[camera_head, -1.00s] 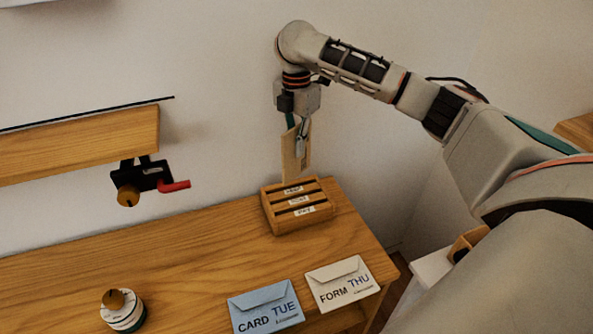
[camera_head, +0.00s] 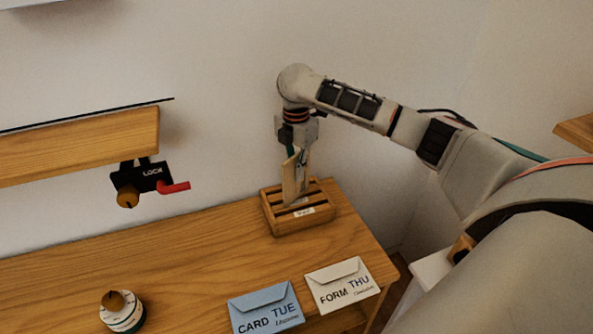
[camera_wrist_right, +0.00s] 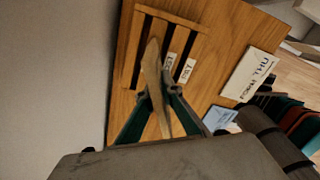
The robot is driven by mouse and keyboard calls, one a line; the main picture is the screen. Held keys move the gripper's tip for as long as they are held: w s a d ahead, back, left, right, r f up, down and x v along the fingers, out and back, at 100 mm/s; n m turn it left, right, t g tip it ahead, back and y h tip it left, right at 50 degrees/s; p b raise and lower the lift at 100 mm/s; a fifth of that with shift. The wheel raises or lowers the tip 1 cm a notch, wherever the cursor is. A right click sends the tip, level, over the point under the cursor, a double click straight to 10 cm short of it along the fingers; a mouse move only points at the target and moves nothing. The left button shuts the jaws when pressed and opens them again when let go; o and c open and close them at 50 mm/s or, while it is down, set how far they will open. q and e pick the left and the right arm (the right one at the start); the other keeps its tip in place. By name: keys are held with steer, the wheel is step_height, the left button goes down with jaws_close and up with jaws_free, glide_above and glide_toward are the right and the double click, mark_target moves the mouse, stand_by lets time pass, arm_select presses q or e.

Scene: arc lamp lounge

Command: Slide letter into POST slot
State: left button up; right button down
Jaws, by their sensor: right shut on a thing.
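My right gripper (camera_head: 298,152) is shut on a tan letter (camera_head: 291,182), held upright over the wooden slotted rack (camera_head: 301,223). In the head view the letter's lower end overlaps the rack's slats; I cannot tell which slot it is in, or whether it is inside one. The right wrist view shows the letter (camera_wrist_right: 153,75) edge-on between the fingertips (camera_wrist_right: 160,92), over the rack (camera_wrist_right: 193,49). It hides part of the rack. Two white labels show there, their words only partly readable. My left gripper is not in view.
A blue CARD TUE envelope (camera_head: 265,307) and a cream FORM THU envelope (camera_head: 342,284) lie in front of the rack. A round dial (camera_head: 122,312) stands at the table's left. A shelf (camera_head: 80,146) with a black LOCK bracket (camera_head: 141,177) and red handle juts out above. The table's middle is clear.

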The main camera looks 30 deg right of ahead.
steer(key=c, duration=2.2)
jaws_free()
steer(key=shift+c, duration=0.2)
step_height(320, 180, up, 12)
steer(key=shift+r, duration=0.1)
